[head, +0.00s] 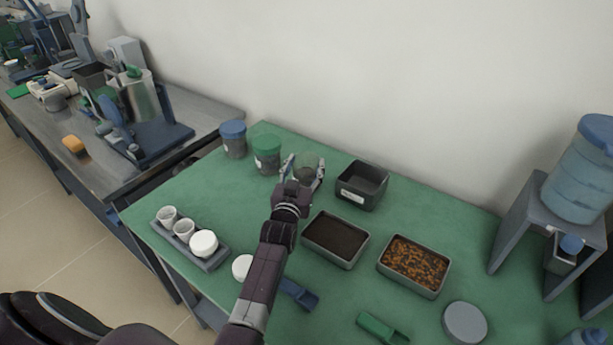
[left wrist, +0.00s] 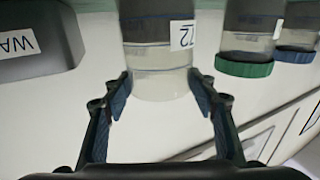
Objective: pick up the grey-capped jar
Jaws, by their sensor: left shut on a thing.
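The jar (head: 309,165) is clear and stands at the back of the green table, between the green-capped jar and a dark bin. In the left wrist view the jar (left wrist: 158,55) appears upside down, with a white label ending in "72"; no cap shows on its mouth. My left gripper (head: 305,172) is shut on it, with one finger on each side; the fingers also show in the left wrist view (left wrist: 161,92). A flat grey disc like a lid (head: 465,322) lies at the table's front right. My right gripper is not in view.
A green-capped jar (head: 267,153) and a blue-capped jar (head: 233,139) stand left of the held jar. The dark bin (head: 377,170) is close on its right. Two filled trays (head: 335,262) (head: 436,292), scoops and a cup rack (head: 214,266) stand nearer. The wall is behind.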

